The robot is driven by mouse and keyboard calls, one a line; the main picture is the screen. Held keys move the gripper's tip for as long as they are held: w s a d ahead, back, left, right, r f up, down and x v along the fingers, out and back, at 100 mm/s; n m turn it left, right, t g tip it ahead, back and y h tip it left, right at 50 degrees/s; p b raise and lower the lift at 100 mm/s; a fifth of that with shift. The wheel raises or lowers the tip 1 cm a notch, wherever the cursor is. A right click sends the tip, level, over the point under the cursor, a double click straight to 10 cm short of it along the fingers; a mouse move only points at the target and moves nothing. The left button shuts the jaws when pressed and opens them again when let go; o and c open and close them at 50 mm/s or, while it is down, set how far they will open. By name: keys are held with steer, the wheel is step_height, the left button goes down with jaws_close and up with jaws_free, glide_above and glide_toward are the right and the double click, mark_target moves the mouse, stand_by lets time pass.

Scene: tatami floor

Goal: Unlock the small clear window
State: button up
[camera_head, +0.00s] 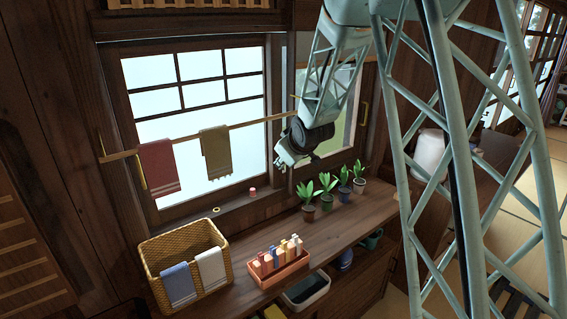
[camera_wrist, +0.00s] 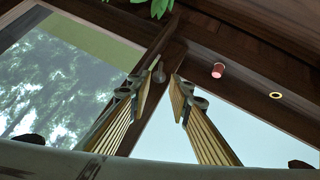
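The small clear window (camera_head: 338,135) is right of the frosted gridded window (camera_head: 160,110), partly hidden behind my arm in the head view. In the wrist view the clear pane (camera_wrist: 75,80) shows trees outside. A small grey rounded knob or latch (camera_wrist: 159,76) sits on the dark wooden frame between the two panes. My gripper (camera_wrist: 164,82) is open, its ribbed fingers spread on either side of the line to this knob. The left fingertip is close to it; I cannot tell if they touch. In the head view my gripper (camera_head: 282,162) hides the latch area.
A wooden rod (camera_head: 188,133) with two towels crosses the frosted window. Several potted plants (camera_head: 326,190) stand on the counter below. A pink cylinder (camera_head: 252,191) and a ring (camera_head: 216,210) lie on the sill. A wicker basket (camera_head: 150,245) and orange tray (camera_head: 290,275) are at the front.

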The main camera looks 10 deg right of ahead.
steer(key=shift+v, duration=1.6)
